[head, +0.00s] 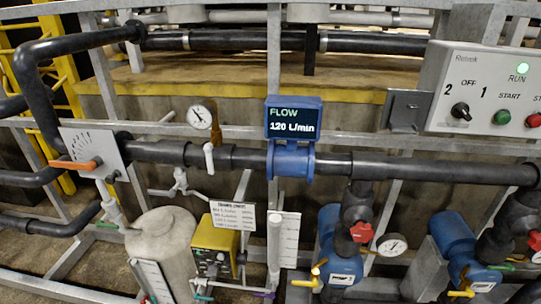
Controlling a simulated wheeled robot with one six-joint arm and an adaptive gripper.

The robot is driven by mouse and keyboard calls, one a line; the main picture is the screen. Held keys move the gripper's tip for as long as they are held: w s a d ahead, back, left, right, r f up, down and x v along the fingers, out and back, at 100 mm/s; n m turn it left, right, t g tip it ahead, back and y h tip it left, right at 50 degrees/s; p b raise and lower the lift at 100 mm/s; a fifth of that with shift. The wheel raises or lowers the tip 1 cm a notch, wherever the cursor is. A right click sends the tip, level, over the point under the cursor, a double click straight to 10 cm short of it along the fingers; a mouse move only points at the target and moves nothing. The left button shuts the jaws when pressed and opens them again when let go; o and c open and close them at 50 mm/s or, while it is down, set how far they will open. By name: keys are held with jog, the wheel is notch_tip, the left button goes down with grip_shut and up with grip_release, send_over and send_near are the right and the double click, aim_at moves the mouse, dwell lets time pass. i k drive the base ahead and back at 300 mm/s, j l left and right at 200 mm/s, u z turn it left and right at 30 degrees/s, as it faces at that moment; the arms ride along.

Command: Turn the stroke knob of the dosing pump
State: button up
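A yellow box-shaped unit (213,236), which looks like the dosing pump, stands low in the middle left of the head view. Its dark front panel (211,263) carries several small knobs and lights. I cannot tell which of them is the stroke knob, nor its setting. My gripper is not in view.
A pale tank (165,240) stands left of the yellow unit, and a clear upright tube (274,240) stands to its right. Blue pumps (335,250) with red and yellow valves are further right. A black pipe (400,168) runs above, with a blue flow meter (293,118).

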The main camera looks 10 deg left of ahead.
aim_at(213, 272)
jog(key=i+j, duration=0.2)
jog(key=j, duration=0.15)
jog(key=i+j, duration=0.15)
jog(key=j, duration=0.2)
jog(key=i+j, duration=0.2)
jog(key=j, duration=0.15)
jog(key=j+u, duration=0.05)
